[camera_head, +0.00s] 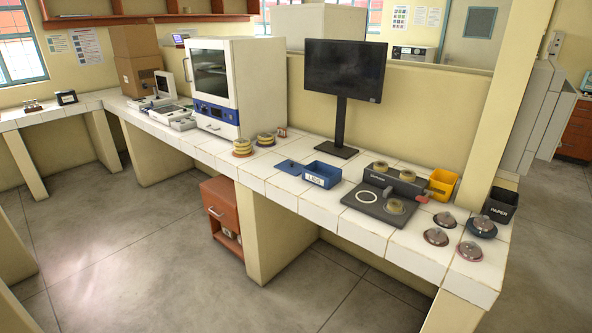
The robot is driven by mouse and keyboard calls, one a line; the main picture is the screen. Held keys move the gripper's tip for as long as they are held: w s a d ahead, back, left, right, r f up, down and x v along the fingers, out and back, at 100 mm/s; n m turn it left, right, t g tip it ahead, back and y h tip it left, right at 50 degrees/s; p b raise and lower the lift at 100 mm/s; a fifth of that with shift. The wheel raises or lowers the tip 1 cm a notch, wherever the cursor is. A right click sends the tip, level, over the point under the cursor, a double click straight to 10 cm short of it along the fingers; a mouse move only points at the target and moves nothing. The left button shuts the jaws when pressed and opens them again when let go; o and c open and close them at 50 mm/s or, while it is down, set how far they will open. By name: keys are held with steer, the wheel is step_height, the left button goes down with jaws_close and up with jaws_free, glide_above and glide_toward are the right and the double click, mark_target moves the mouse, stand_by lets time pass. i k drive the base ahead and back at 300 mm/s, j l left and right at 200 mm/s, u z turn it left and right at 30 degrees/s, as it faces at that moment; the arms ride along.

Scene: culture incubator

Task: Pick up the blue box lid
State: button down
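A flat blue piece (289,167), which looks like the blue box lid, lies on the white tiled bench just left of the open blue box (322,175). The box has a white label on its front, too small to read surely. The lid and the box look slightly apart. Nothing lies on top of the lid. My gripper is not in view.
A monitor (344,70) stands behind the box. Stacked yellowish dishes (242,147) stand left of the lid. A dark device (365,197) with a white ring, a yellow bin (443,184) and several round lidded items (436,237) are to the right. Open floor lies in front.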

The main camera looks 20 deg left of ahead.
mark_target(294, 168)
steer(key=i+l, duration=0.1)
steer(key=i, duration=0.25)
steer(key=i+l+u, duration=0.3)
steer(key=i, duration=0.2)
steer(key=i+l+u, duration=0.3)
steer(key=i, duration=0.15)
steer(key=u, duration=0.6)
